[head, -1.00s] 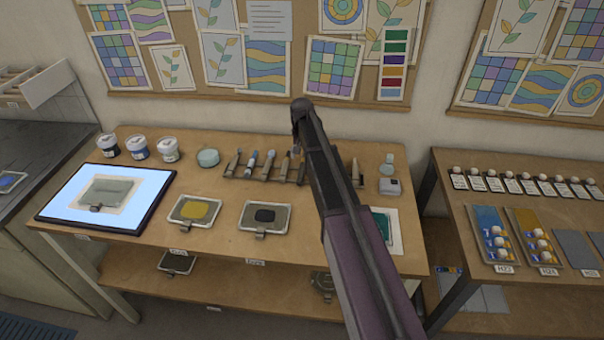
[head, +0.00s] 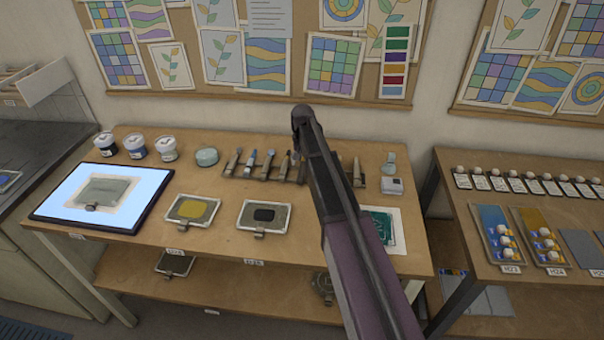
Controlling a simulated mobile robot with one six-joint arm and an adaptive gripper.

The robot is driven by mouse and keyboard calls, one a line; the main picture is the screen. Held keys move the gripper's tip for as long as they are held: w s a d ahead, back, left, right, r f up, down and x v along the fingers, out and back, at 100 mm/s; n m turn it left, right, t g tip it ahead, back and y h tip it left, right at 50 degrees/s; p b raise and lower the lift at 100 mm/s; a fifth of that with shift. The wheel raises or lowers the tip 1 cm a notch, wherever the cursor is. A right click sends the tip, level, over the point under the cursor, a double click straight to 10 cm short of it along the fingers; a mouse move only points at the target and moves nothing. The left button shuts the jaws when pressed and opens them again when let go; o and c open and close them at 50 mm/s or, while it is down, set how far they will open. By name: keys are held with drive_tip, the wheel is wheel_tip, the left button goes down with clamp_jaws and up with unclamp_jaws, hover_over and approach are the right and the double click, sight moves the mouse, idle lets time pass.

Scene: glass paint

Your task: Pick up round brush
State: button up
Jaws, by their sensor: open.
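Several brushes stand or lean in a brown rack (head: 262,178) at the back middle of the wooden table. They include a brush with a blue-grey tip (head: 249,161), one left of it (head: 233,162), one right of it (head: 267,163) and one (head: 357,172) at the right end. They are too small to tell which is the round brush. My arm reaches from the bottom right over the rack and hides part of it and some brushes.
Jars (head: 135,147) and a pale blue-green bowl (head: 206,157) stand left of the rack. A lit panel (head: 140,180), a yellow paint tray (head: 213,210) and a dark paint tray (head: 285,217) lie in front. A small white box (head: 393,186) sits right. The back wall is close behind.

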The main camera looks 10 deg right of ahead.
drive_tip(key=shift+f+b, duration=0.7)
drive_tip(key=shift+f, duration=0.3)
clamp_jaws()
